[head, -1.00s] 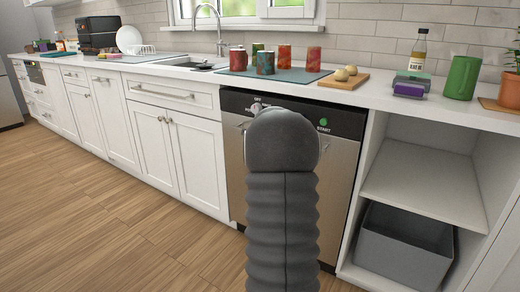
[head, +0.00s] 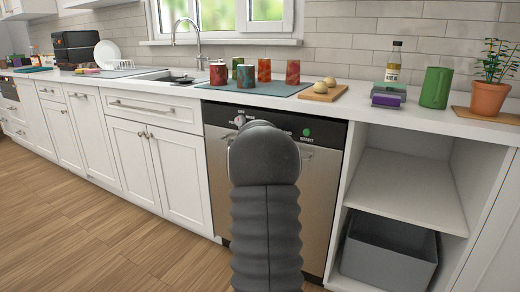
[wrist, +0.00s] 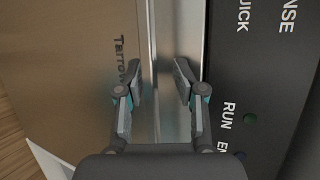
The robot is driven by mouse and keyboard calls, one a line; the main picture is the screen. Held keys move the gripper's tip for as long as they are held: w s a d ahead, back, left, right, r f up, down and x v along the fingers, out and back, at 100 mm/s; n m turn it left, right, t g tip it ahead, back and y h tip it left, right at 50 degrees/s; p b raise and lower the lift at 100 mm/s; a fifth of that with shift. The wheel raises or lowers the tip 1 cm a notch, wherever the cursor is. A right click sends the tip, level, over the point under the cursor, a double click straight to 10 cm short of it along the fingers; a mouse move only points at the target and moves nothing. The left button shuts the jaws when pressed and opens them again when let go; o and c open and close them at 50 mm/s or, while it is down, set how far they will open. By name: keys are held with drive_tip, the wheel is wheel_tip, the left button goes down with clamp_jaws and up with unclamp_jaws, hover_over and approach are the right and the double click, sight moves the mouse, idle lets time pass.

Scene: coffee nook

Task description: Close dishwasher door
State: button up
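The dishwasher (head: 218,165) stands under the counter in the head view, with a steel door and a black control panel above. The door looks upright and about in line with the cabinet fronts; I cannot tell whether a small gap is left. My arm covers its middle. In the wrist view my gripper (wrist: 160,82) is open, its two fingers apart on either side of a bright metal strip (wrist: 168,30). The brownish door face (wrist: 75,70) is on the left and the black control panel (wrist: 238,80) on the right. Nothing is held. Contact is unclear.
An open shelf with a grey bin (head: 388,258) is right of the dishwasher; white cabinets (head: 180,165) are left. Several cups (head: 265,70), a wooden board (head: 322,93), a green mug (head: 436,88) and a potted plant (head: 488,98) stand on the counter. The wooden floor at left is clear.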

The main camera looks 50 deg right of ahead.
drive_tip(key=shift+a+f, duration=0.1)
drive_tip(key=shift+a, duration=0.05)
drive_tip(key=shift+s+a+r, duration=0.2)
drive_tip(key=shift+a, duration=0.2)
drive_tip(key=v, duration=1.1)
drive_tip(key=shift+s+d, duration=0.1)
drive_tip(key=shift+d, duration=0.05)
